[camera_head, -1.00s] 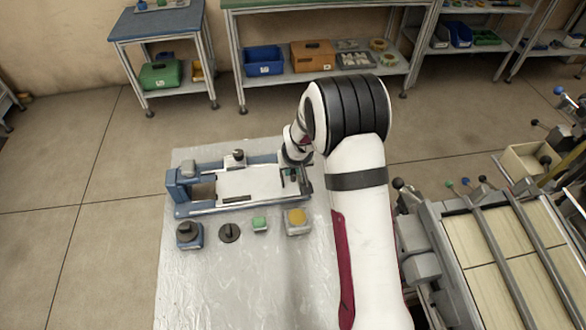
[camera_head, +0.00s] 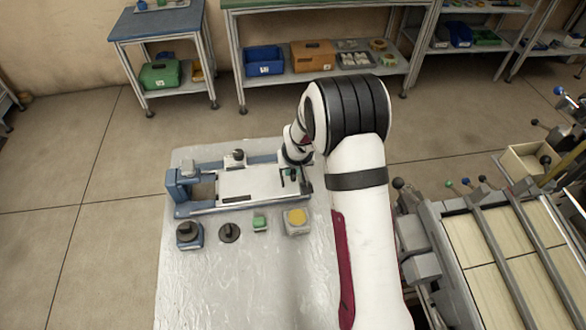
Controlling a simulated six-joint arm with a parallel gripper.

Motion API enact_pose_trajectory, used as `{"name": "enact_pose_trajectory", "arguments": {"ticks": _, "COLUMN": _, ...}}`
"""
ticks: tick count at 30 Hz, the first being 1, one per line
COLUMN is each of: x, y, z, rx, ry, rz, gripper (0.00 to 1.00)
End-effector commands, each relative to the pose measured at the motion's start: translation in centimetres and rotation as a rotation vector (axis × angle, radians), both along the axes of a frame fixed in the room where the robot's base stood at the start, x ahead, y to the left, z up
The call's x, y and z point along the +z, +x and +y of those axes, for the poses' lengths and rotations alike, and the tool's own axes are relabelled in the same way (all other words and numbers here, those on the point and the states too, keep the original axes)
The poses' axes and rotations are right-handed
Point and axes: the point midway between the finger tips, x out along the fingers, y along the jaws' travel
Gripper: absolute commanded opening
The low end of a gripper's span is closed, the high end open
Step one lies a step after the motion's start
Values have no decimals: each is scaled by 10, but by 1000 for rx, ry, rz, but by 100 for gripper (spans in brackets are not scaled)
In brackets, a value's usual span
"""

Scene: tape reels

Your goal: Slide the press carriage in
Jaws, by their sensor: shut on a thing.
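The press carriage (camera_head: 245,182) is a flat pale plate on rails in a blue press frame (camera_head: 178,196), on the silver table. It sits toward the right of the frame, with a gap between its left edge and the frame's blue left end. My gripper (camera_head: 291,176) is at the carriage's right end, shut on what looks like a small dark upright handle with a green spot. My wrist partly hides the fingers and that handle.
In front of the press stand a blue block with a black knob (camera_head: 189,234), a dark disc with a knob (camera_head: 229,232), a small green block (camera_head: 259,223) and a yellow-topped block (camera_head: 296,221). The table's front is clear. A conveyor-like machine (camera_head: 490,245) stands right.

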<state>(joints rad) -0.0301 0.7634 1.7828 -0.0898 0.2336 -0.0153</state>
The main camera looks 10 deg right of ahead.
Motion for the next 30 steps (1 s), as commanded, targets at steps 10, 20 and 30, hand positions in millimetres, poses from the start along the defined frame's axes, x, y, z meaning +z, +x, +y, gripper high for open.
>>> {"name": "enact_pose_trajectory", "arguments": {"ticks": 10, "x": 0, "y": 0, "z": -2, "rx": -4, "ry": -1, "rz": 1, "gripper": 0}}
{"name": "enact_pose_trajectory", "arguments": {"ticks": 20, "x": 0, "y": -1, "z": 50, "rx": 5, "ry": 1, "rz": 1, "gripper": 0}}
{"name": "enact_pose_trajectory", "arguments": {"ticks": 30, "x": 0, "y": -1, "z": 76, "rx": 1, "ry": 2, "rz": 0, "gripper": 0}}
